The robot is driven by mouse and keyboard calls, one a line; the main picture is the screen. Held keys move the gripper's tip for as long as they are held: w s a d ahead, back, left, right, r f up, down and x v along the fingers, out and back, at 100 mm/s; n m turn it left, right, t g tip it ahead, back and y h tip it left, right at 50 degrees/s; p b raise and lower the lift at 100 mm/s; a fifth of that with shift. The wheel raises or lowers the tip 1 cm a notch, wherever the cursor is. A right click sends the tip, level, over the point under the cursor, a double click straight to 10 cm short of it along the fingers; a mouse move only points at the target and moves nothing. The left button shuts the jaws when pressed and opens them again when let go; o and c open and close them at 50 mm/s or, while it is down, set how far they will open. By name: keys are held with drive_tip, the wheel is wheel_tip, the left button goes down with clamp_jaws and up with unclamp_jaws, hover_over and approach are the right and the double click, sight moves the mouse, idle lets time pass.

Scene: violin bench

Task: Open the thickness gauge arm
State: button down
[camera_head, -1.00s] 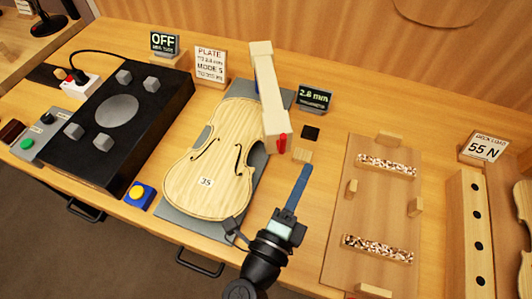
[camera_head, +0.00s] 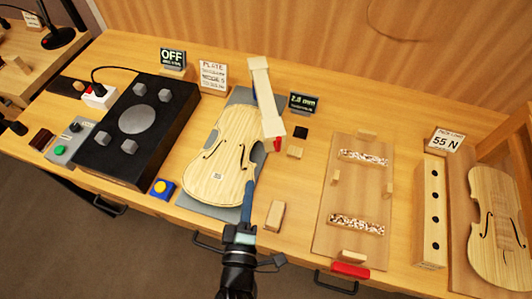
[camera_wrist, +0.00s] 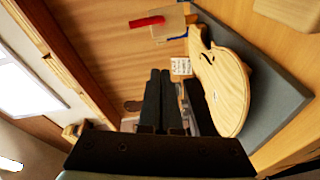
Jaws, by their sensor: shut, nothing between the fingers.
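The thickness gauge arm (camera_head: 262,92) is a pale wooden beam. It reaches from the back over the upper part of a violin plate (camera_head: 214,160), with a red tab (camera_head: 277,144) at its front end. The plate lies on a grey base (camera_head: 196,207). A small display (camera_head: 304,103) beside the arm reads 2.8 mm. My gripper (camera_head: 250,186) is shut and empty by the plate's lower right edge, apart from the red tab. In the wrist view, its dark fingers (camera_wrist: 157,88) point toward the bench beside the plate (camera_wrist: 220,85).
A black box (camera_head: 120,155) with several grey blocks stands left. A wooden block (camera_head: 275,215) lies right of my gripper. A wooden board (camera_head: 320,225) with speckled strips is farther right.

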drive_tip(key=n, duration=0.1)
approach(271, 142)
drive_tip(key=w+a, duration=0.4)
drive_tip(key=d, duration=0.1)
drive_tip(key=w+d+b, duration=0.1)
drive_tip(key=shift+w+d, duration=0.2)
drive_tip(key=shift+d, duration=0.85)
drive_tip(key=shift+d, duration=0.15)
